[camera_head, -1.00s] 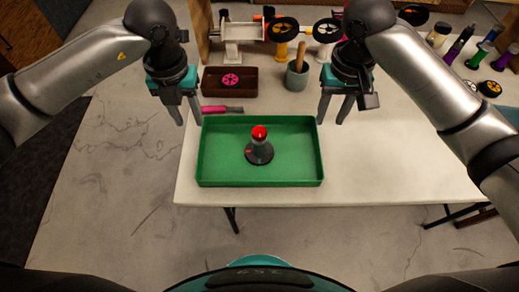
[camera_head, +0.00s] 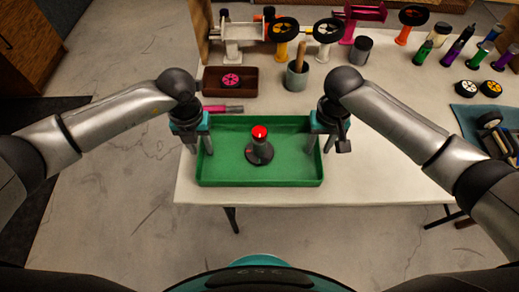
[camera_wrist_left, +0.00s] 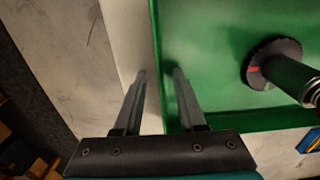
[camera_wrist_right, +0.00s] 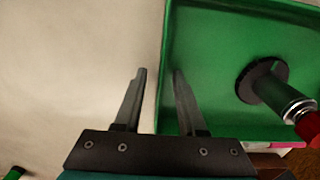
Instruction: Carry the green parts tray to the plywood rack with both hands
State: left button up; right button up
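The green parts tray (camera_head: 225,176) lies on the table near its front edge. A grey post with a red top (camera_head: 260,146) stands upright inside it. My left gripper (camera_head: 202,148) is at the tray's left wall; in the left wrist view (camera_wrist_left: 157,75) its fingers are apart, one outside and one inside the wall. My right gripper (camera_head: 318,148) is at the right wall; in the right wrist view (camera_wrist_right: 160,72) its fingers also stand apart on either side of the wall. I cannot tell that either touches the wall. The plywood rack (camera_head: 203,30) shows only in part, at the back left.
Behind the tray are a brown bin (camera_head: 244,87) with a pink wheel, a grey cup (camera_head: 297,79) and a pink-handled tool (camera_head: 222,108). Several bottles and wheels crowd the back right. The table right of the tray is mostly clear.

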pick_arm(q)
grip_shut()
pick_arm(e)
grip_shut()
jog(key=shift+r, duration=0.1)
dwell(1.0)
